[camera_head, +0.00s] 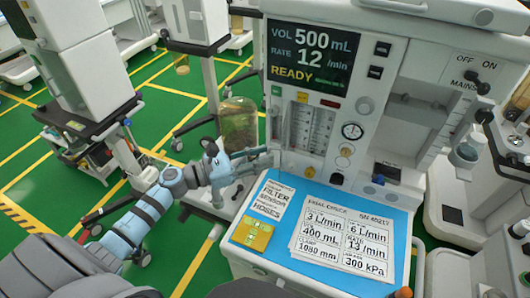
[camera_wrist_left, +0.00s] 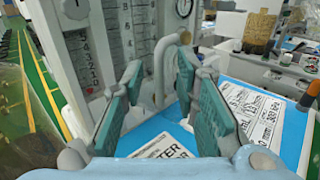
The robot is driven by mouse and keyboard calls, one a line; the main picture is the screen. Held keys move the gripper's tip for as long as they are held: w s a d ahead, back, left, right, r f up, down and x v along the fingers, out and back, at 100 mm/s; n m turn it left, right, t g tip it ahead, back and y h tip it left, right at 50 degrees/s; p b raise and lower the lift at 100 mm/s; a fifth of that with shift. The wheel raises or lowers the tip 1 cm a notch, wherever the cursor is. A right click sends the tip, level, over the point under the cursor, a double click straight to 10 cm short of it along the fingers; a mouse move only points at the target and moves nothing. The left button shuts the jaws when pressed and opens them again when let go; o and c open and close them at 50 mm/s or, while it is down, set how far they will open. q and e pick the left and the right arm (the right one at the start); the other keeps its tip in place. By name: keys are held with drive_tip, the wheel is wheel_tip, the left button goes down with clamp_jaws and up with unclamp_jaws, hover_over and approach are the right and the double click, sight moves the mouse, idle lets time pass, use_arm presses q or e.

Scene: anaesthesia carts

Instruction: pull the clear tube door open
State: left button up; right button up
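The clear tube door (camera_head: 308,127) covers the flow tubes on the front of the grey anaesthesia machine and looks shut. In the left wrist view the tube panel (camera_wrist_left: 110,35) stands at the upper left. A pale curved handle (camera_wrist_left: 164,62) shows between my left fingers there. My left gripper (camera_head: 262,160) reaches in from the left, just beside the lower left of the tube panel. Its teal-padded fingers (camera_wrist_left: 160,75) are open, one on each side of the handle. I cannot tell whether either touches it. My right gripper is not in view.
A blue work surface (camera_head: 240,262) with printed cards and a yellow block (camera_head: 252,233) lies below the panel. A clear canister (camera_head: 238,122) stands left of the machine. Another cart (camera_head: 510,165) stands at the right.

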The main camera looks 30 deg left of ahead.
use_arm(q)
drive_tip(key=shift+w+d, duration=0.35)
drive_tip(key=shift+w, duration=0.1)
clamp_jaws()
drive_tip(key=shift+w, duration=0.1)
